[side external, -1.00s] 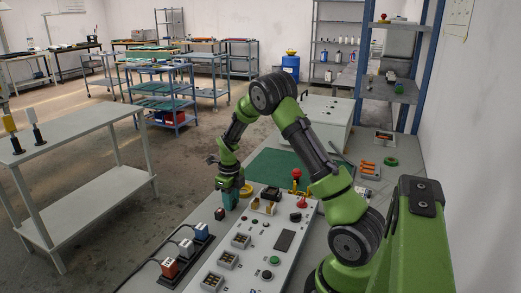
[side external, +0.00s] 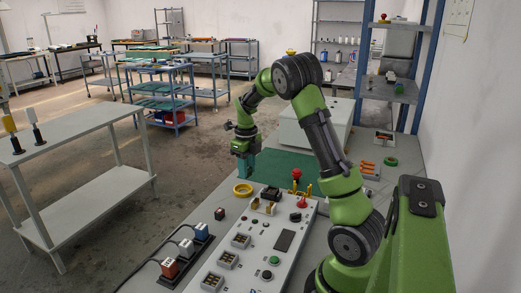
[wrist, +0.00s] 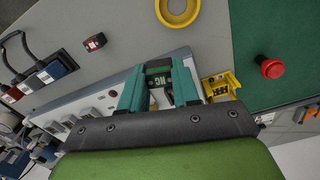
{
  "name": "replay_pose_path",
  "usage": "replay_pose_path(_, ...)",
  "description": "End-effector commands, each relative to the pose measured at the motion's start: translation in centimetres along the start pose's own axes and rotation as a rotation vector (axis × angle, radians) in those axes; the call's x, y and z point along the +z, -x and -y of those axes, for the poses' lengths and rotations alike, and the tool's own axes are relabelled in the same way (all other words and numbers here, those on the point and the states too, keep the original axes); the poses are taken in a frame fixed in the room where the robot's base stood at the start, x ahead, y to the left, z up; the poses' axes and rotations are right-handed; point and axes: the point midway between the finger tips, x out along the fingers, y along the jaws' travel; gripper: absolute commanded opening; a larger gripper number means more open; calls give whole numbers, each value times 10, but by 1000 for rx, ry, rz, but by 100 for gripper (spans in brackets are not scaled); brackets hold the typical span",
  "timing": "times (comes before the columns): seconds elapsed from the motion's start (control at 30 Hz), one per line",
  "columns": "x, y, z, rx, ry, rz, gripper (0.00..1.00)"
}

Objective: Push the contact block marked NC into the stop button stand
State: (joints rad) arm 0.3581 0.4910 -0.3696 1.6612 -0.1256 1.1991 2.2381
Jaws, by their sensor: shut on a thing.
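My gripper (side external: 245,163) points down with its teal fingers above the bench, near the far end of the control panel. In the wrist view its fingers (wrist: 158,82) are shut on a small green contact block marked NC (wrist: 157,79). The block is hidden in the side view. A red mushroom button (side external: 297,174) with yellow parts below it stands beyond the panel. In the wrist view a red button (wrist: 271,68) shows over the green mat, and a yellow holder with dark sockets (wrist: 220,85) lies right of the fingers. I cannot tell how these two join.
A yellow ring (side external: 243,190) and a small dark block (side external: 219,213) lie left of the grey panel (side external: 226,270). Cabled connectors (side external: 187,247) stand in front left. The green mat (side external: 275,163) is mostly clear. A white box (side external: 315,125) stands behind it.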

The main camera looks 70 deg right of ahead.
Motion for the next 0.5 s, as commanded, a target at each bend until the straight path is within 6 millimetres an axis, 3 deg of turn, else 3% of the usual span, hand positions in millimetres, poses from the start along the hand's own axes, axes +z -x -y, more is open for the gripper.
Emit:
replay_pose_path(0.03,-15,2,22,-1,-34,2,2)
replay_pose_path(0.2,-71,2,79,0,-50,2,2)
replay_pose_path(0.4,-125,-2,114,-1,43,0,2)
replay_pose_path(0.5,-134,-5,115,1,124,-3,2)
